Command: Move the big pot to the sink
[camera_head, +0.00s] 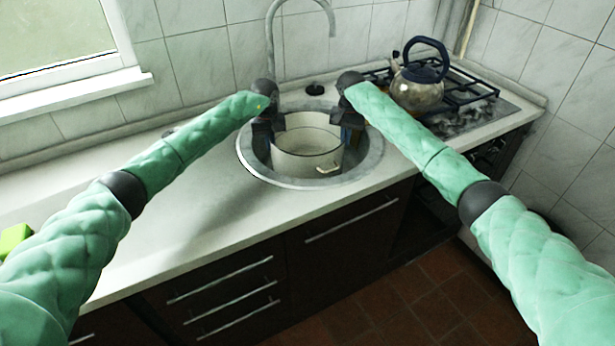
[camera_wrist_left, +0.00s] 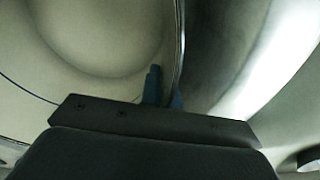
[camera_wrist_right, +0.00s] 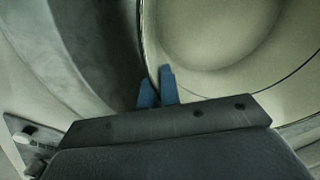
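The big pot (camera_head: 300,161) is cream enamel with a dark rim line and a small handle at its front right. It is upright within the round metal sink (camera_head: 252,165); I cannot tell whether its base touches the bottom. My left gripper (camera_head: 273,135) is at the pot's left rim. In the left wrist view its blue fingers (camera_wrist_left: 164,88) are closed on the pot wall, one inside and one outside. My right gripper (camera_head: 349,134) holds the right rim the same way, its fingers (camera_wrist_right: 158,88) closed on the wall in the right wrist view. Both fingertips are partly hidden in the head view.
A curved faucet (camera_head: 271,40) rises behind the sink. A kettle with a dark handle (camera_head: 417,92) stands on the stove (camera_head: 470,115) at the right. A green object (camera_head: 14,240) lies far left. The counter (camera_head: 190,230) left of the sink is clear.

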